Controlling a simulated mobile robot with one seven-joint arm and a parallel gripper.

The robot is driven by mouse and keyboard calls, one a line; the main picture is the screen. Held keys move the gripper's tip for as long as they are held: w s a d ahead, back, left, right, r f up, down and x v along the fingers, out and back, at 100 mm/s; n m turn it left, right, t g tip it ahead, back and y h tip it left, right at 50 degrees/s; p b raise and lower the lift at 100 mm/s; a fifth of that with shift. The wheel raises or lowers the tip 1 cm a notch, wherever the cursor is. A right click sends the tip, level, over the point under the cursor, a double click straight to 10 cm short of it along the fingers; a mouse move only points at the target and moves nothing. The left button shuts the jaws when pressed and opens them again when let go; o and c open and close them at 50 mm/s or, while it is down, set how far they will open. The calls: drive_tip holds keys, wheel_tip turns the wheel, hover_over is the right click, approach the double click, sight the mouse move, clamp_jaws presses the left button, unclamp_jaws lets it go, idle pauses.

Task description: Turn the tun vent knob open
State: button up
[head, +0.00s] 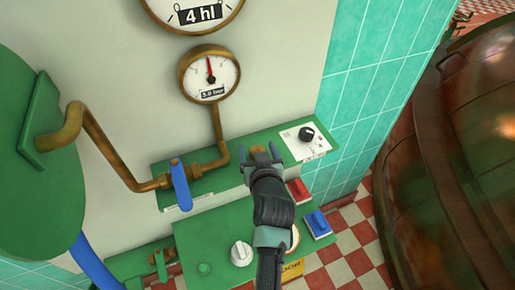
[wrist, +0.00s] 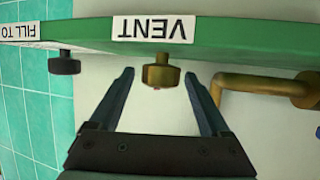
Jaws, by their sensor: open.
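The vent knob is a small brass knob (wrist: 161,74) beside an upside-down VENT label (wrist: 153,28) on a green panel edge (wrist: 230,40) in the wrist view. In the head view the brass knob (head: 258,152) shows partly between my fingertips. My gripper (head: 260,153) is open in front of the panel. In the wrist view its two fingertips (wrist: 159,73) stand on either side of the knob, with a gap on each side. I cannot tell how deep the knob sits between them. Which way the knob is turned is not clear.
A black dial (head: 307,134) sits to the right on a white plate; a brass pipe (wrist: 240,85) runs close beside one finger. A blue lever (head: 181,186) is left. A red switch (head: 298,190), blue switch (head: 317,222) and white knob (head: 241,253) lie below.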

drive_tip(key=shift+c, duration=0.3)
clamp_jaws()
